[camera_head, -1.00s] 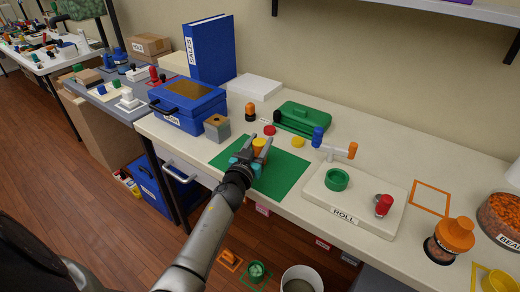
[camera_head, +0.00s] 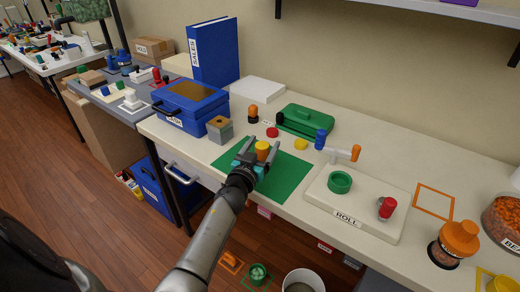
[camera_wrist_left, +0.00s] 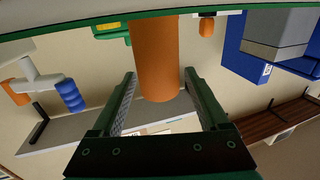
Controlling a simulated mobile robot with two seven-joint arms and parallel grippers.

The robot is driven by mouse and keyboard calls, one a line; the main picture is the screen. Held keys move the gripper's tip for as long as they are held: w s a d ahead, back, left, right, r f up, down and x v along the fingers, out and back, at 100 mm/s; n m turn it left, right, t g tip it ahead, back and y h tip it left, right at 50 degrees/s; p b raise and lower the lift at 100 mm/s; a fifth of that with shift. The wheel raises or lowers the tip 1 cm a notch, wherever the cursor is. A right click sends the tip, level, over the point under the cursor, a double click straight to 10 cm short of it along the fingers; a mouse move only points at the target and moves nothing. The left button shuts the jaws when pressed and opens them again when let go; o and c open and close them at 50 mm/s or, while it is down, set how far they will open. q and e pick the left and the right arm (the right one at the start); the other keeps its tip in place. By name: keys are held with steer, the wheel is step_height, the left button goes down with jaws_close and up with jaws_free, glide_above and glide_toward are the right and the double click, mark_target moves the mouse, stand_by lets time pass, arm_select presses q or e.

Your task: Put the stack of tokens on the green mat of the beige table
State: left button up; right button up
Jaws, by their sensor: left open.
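The stack of tokens (camera_head: 262,147), an orange-yellow upright cylinder, stands on the green mat (camera_head: 289,176) of the beige table. My left gripper (camera_head: 261,153) is open and low over the mat, with its fingers around the near sides of the stack. In the left wrist view, which is upside down, the orange stack (camera_wrist_left: 154,55) reaches in between the two spread fingers (camera_wrist_left: 160,82). A gap shows beside each finger. The mat's edge (camera_wrist_left: 60,22) runs along the top there. My right gripper is not in view.
A white board with a crank (camera_head: 352,210) stands to the right.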

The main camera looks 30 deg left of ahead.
arm_select(q)
steer(key=shift+r, duration=0.15)
steer(key=s+d+p, duration=0.2)
steer(key=s, duration=0.9)
steer(key=shift+s, duration=0.4)
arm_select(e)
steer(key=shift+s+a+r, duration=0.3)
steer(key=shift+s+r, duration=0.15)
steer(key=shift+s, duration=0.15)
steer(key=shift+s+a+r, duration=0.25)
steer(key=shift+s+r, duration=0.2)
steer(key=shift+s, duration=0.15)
arm_select(q)
steer(key=shift+d, duration=0.1)
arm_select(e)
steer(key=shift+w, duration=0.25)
